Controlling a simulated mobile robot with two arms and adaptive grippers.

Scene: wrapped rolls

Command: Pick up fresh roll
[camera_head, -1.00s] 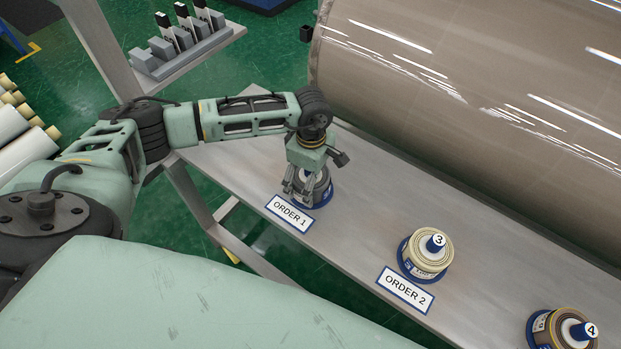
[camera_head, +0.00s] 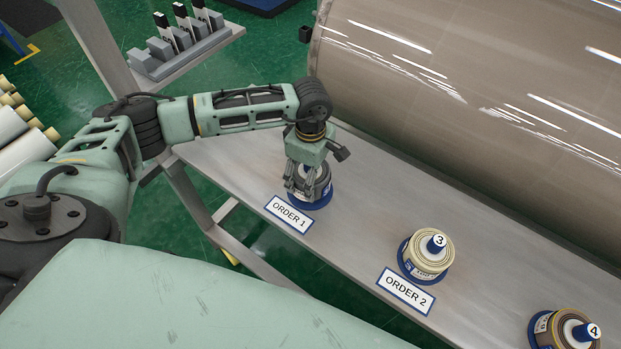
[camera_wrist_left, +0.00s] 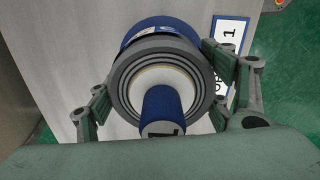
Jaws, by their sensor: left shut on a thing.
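A dark grey wound roll (camera_head: 321,184) is at the ORDER 1 place on the near side of the metal table, above a blue round base (camera_head: 314,201). My left gripper (camera_head: 304,183) comes down over it from above and is shut on it. In the left wrist view the two fingers of the gripper (camera_wrist_left: 158,84) press on opposite sides of the roll (camera_wrist_left: 124,82). A blue post (camera_wrist_left: 162,108) marked 1 stands inside its white core. The blue base (camera_wrist_left: 158,24) shows behind the roll. My right gripper is not in view.
The metal table (camera_head: 370,175) also holds a tan roll (camera_head: 430,263) on post 3 by the ORDER 2 sign (camera_head: 406,291) and a brown roll (camera_head: 566,326) on post 4. A huge wrapped roll (camera_head: 480,90) lies behind. The ORDER 1 sign (camera_head: 289,215) is close in front.

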